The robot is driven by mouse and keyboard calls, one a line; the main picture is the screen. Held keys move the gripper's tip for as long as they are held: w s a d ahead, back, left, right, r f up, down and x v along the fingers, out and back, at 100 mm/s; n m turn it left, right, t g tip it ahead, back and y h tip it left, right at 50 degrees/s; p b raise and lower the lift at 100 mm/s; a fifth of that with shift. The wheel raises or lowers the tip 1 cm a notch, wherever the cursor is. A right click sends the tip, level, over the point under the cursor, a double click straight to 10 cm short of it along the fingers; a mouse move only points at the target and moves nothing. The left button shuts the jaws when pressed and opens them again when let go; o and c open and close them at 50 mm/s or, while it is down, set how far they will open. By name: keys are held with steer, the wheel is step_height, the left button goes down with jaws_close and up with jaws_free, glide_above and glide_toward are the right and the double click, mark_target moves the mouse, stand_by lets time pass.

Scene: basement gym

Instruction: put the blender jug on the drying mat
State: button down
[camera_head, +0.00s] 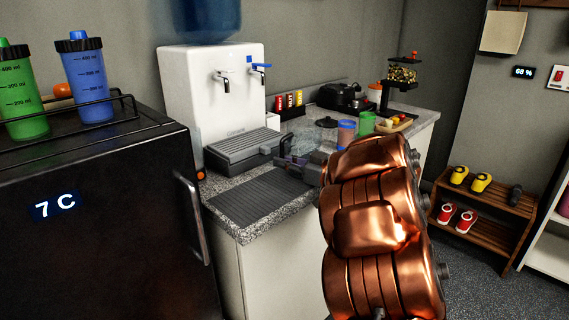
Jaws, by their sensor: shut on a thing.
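My gripper (296,164) reaches in over the counter, at the back right corner of the drying mat. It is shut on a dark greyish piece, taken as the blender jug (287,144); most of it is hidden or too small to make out. I cannot tell whether it touches the mat. The drying mat (250,201) is a dark grey ribbed rectangle lying flat at the front of the speckled counter. Its visible surface is bare.
A white water dispenser (208,100) with a grey drip tray (240,147) stands behind the mat. A black fridge (90,220) with bottles on top blocks the left. A shoe rack (487,205) is at right.

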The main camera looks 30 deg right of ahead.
steer(key=c, duration=1.7)
jaws_free()
steer(key=shift+f, duration=0.15)
steer(key=o, duration=0.5)
steer(key=shift+s+d+r, duration=0.2)
steer(key=shift+s, duration=0.05)
steer(key=v, duration=1.1)
steer(key=shift+s+p, duration=0.25)
steer(key=shift+p, duration=0.2)
steer(key=shift+s, duration=0.1)
